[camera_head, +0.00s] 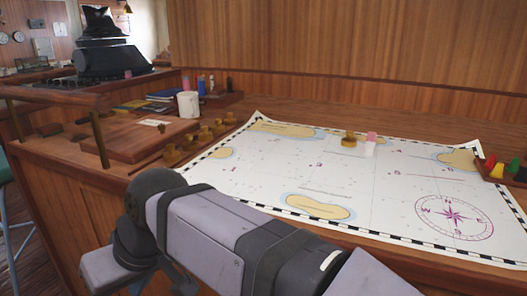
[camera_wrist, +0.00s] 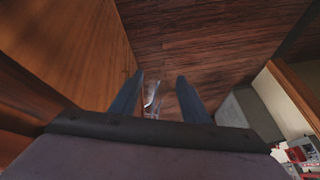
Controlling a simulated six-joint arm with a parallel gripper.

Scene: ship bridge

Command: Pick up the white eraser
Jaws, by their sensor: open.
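A small white block, which looks like the white eraser (camera_head: 370,149), is on the sea chart (camera_head: 290,175) towards its far side in the head view. A pink piece (camera_head: 372,136) shows right at its top; I cannot tell whether it is part of the same block. A brass round piece (camera_head: 349,140) is just left of it. My gripper (camera_wrist: 157,82) shows in the wrist view with its two dark fingers apart, pointing down over the wooden floor, away from the chart. The eraser is not in the wrist view, and the gripper is not in the head view.
Several brass weights (camera_head: 205,134) line the chart's left edge. A white mug (camera_head: 188,104) stands behind them. A tray of coloured pieces (camera_head: 505,170) is at the right. My arm crosses in front of the chart table. A pale, blurred object (camera_wrist: 152,98) shows between the fingers, below.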

